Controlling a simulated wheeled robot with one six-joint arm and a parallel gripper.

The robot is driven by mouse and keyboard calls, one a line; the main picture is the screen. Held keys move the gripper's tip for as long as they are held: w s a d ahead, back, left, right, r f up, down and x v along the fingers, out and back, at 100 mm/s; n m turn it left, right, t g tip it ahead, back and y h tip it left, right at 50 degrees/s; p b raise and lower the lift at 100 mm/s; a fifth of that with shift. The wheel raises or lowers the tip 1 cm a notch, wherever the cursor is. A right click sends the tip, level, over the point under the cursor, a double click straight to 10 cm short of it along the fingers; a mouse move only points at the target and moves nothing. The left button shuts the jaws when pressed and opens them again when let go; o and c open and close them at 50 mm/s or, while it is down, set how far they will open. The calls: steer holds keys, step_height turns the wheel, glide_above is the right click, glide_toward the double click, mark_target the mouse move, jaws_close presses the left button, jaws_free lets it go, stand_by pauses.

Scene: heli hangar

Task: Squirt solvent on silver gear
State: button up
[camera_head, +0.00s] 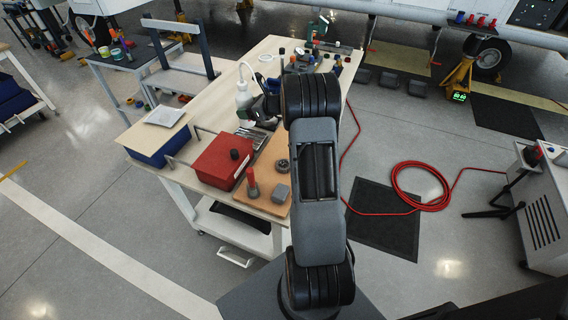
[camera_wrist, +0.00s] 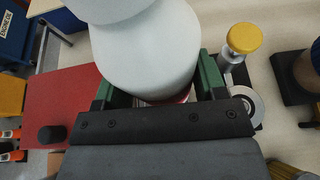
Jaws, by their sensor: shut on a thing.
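A white squirt bottle (camera_head: 243,97) with a thin bent spout stands out above the worktable in the head view. My gripper (camera_head: 258,106) is shut on it. In the wrist view the bottle's white body (camera_wrist: 145,50) fills the space between the green fingers of my gripper (camera_wrist: 158,82). A silver disc with a hole (camera_wrist: 243,104) lies just right of the gripper in the wrist view; I cannot tell whether it is the silver gear. A small dark grey round part (camera_head: 282,165) lies on the orange-brown board. My arm hides part of the table.
A red box (camera_head: 217,162) and a blue bin with a board on top (camera_head: 155,140) stand at the table's near left end. A yellow-capped silver post (camera_wrist: 237,55) rises right of the bottle. Several small items crowd the far end. A red hose (camera_head: 420,205) lies on the floor.

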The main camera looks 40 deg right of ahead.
mark_target(250, 96)
steer(key=shift+r, duration=0.2)
steer(key=shift+r+p, duration=1.8)
steer(key=shift+r, duration=0.6)
steer(key=shift+f, duration=0.1)
